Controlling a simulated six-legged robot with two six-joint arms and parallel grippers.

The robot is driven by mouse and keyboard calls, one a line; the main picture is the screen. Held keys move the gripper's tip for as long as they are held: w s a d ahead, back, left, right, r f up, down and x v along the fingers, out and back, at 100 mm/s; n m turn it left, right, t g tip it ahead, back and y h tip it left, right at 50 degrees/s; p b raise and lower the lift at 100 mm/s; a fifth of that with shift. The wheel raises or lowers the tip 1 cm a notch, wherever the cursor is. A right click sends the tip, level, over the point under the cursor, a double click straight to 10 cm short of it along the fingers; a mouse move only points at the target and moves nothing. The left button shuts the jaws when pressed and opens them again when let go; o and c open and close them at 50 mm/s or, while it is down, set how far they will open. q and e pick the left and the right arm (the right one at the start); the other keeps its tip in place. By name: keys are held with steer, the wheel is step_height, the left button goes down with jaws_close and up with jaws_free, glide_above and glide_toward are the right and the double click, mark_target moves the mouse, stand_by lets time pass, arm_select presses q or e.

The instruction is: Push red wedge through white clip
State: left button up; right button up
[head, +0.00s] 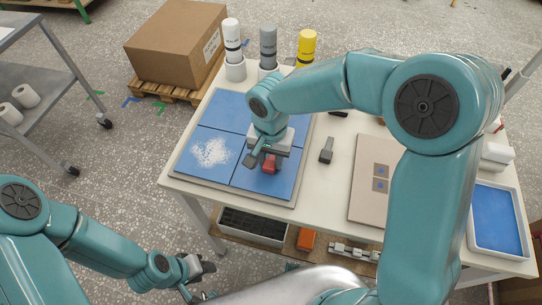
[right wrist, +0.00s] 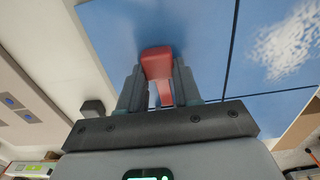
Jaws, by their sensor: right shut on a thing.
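The red wedge (head: 269,164) is between the fingers of my right gripper (head: 265,160), low over the blue tiles. In the right wrist view the red wedge (right wrist: 157,64) shows between both fingers, its broad end sticking out past the fingertips in front of a blue tile. I cannot tell whether it touches the tile. I cannot make out the white clip in either view; the gripper covers part of the tile joint. My left gripper (head: 197,271) hangs off the table at the lower left, apart from the tiles; its jaws are unclear.
Several blue tiles (head: 216,110) lie on a board, one with white powder (head: 210,152). A dark grey block (head: 326,150) stands right of it. A beige board (head: 372,170) and blue-bottomed tray (head: 497,215) lie further right. White, grey and yellow tubes (head: 307,46) stand behind.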

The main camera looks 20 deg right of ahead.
steer(key=shift+w+d+p, duration=0.2)
steer(key=shift+w+d, duration=0.3)
steer(key=shift+w, duration=0.25)
steer(key=shift+w+d+p, duration=0.15)
steer(key=shift+w+d, duration=0.3)
steer(key=shift+w, duration=0.25)
steer(key=shift+w+d+p, duration=0.2)
steer(key=shift+w+d, duration=0.3)
steer(key=shift+w, duration=0.25)
stand_by(1.5)
steer(key=o, duration=1.4)
steer(key=shift+r+p, duration=1.85)
steer(key=shift+r, duration=1.2)
